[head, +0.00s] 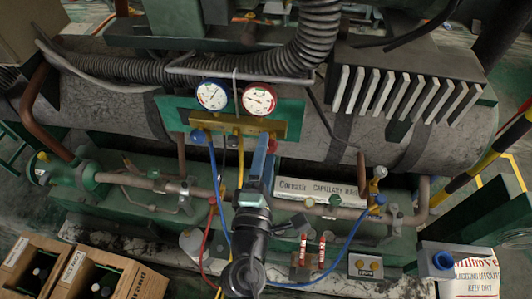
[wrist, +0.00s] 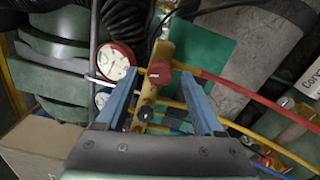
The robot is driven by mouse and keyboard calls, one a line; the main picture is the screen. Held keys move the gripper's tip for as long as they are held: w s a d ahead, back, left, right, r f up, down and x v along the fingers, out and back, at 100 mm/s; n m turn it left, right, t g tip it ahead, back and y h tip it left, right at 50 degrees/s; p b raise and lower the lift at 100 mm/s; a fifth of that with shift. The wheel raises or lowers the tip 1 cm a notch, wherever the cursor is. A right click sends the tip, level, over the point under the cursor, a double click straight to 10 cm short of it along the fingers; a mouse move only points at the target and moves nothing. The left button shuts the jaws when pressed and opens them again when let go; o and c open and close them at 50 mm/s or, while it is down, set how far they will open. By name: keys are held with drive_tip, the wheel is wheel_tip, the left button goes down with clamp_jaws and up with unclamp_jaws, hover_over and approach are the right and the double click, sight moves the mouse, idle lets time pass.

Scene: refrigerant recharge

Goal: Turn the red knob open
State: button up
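The red knob (wrist: 158,72) sits on the end of the brass manifold bar (wrist: 149,95) in the wrist view. My gripper (wrist: 159,80) is open, with its blue fingers on either side of the knob. Gaps show between the knob and both fingers, and how far away in depth the knob is I cannot tell. In the head view the knob (head: 272,146) is a small red patch beside my gripper (head: 266,144), partly hidden by it. The manifold (head: 235,123) is mounted on a green panel.
A blue-rimmed gauge (head: 213,95) and a red-rimmed gauge (head: 260,98) stand above the manifold. A blue knob (head: 197,135) is at its left end. Blue, yellow and red hoses hang around my arm. A labelled capillary tube box (head: 318,191) lies to the right.

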drive_tip(key=shift+s, duration=0.1)
drive_tip(key=s+a+b, duration=0.1)
drive_tip(key=s+b, duration=0.4)
drive_tip(key=s, duration=0.7)
drive_tip(key=shift+s+a, duration=0.35)
drive_tip(key=shift+a, duration=0.05)
